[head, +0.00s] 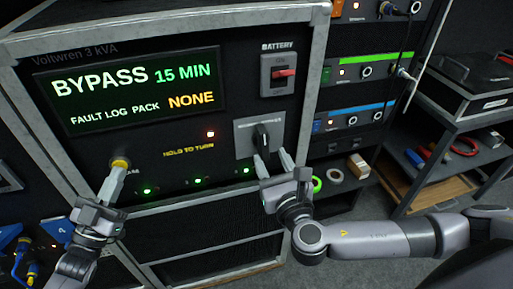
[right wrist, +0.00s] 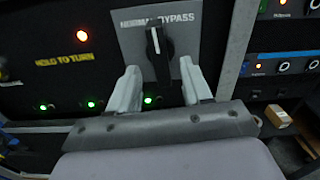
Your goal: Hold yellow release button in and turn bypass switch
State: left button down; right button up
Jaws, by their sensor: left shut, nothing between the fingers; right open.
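The yellow release button (head: 120,162) is on the front panel of the power unit, at the lower left. My left gripper (head: 115,178) is shut and empty, its tips at the button and partly covering it; I cannot tell how far the button is pressed. The black bypass switch (head: 263,135) sits on a grey plate at the right. In the right wrist view the switch (right wrist: 155,48) stands nearly upright, its white line between the words NORMAL and BYPASS. My right gripper (head: 272,160) is open, one finger on each side of the knob's lower end, apparently clear of it.
The display (head: 130,88) reads BYPASS 15 MIN and PACK NONE. The battery switch (head: 284,73) is above the bypass switch. A rack and a shelf cart (head: 415,160) with tools stand at the right.

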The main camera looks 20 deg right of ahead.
aim_at(266, 148)
jog(key=shift+w, duration=2.3)
